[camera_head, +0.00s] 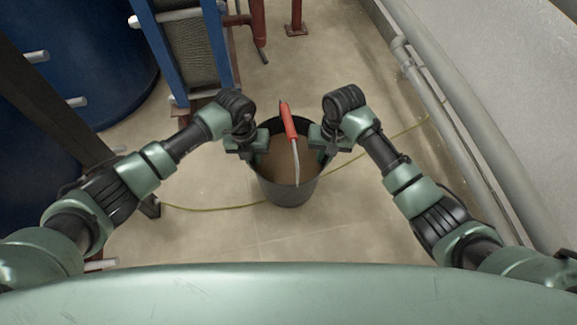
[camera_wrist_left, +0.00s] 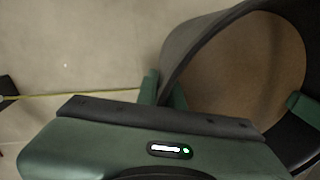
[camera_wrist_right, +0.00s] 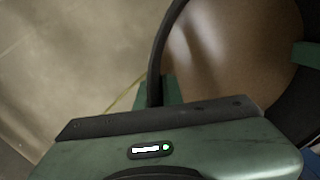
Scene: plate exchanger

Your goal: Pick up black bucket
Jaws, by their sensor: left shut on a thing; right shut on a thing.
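The black bucket (camera_head: 288,192) stands upright in the middle of the head view, with brownish content or a brown bottom visible inside. My left gripper (camera_head: 258,155) is shut on the bucket's left rim. In the left wrist view the bucket wall (camera_wrist_left: 196,48) runs between its green fingers. My right gripper (camera_head: 322,155) is shut on the bucket's right rim. In the right wrist view the rim (camera_wrist_right: 158,60) passes down to its fingers. I cannot tell whether the bucket touches the floor.
A red-handled tool (camera_head: 289,122) with a pale curved shaft shows over the bucket. A yellow-green hose (camera_head: 215,208) lies on the floor (camera_head: 240,235) around it. The blue-framed plate exchanger (camera_head: 195,45) and a blue tank (camera_head: 95,60) stand left. Grey pipes (camera_head: 450,130) run along the right.

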